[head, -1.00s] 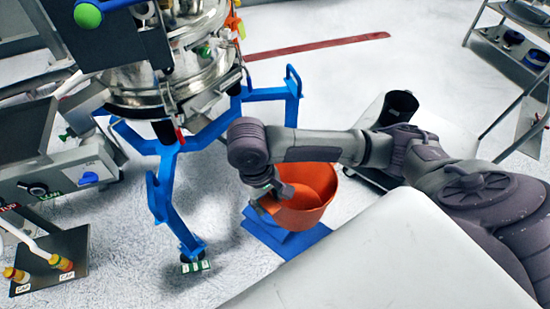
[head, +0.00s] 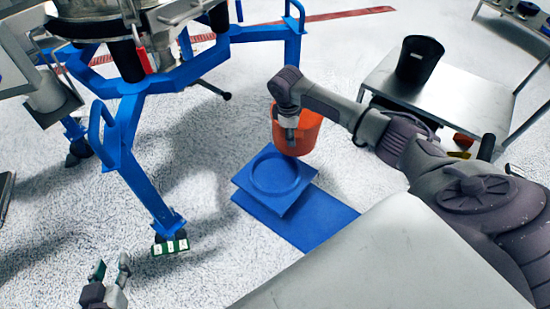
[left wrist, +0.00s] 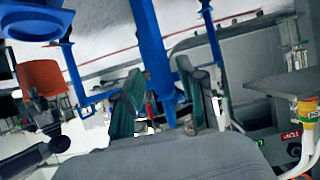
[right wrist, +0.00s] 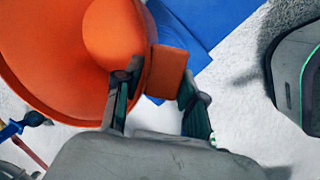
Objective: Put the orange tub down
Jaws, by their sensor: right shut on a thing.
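The orange tub (head: 310,127) is in the air just beyond the blue stand (head: 275,172), toward the table at the right. My right gripper (head: 289,133) is shut on the tub's side tab. The right wrist view shows the tab (right wrist: 165,72) between the fingers (right wrist: 158,100) and the tub (right wrist: 40,60) at upper left. The blue stand's round seat is bare. My left gripper (head: 108,284) is open and empty at the lower left; its spread fingers also show in the left wrist view (left wrist: 165,110).
A grey metal table (head: 460,100) stands at the right with a black bin (head: 418,60) on it. The blue-legged sifter frame (head: 130,90) stands at the left. Floor (head: 210,120) between frame and stand is clear.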

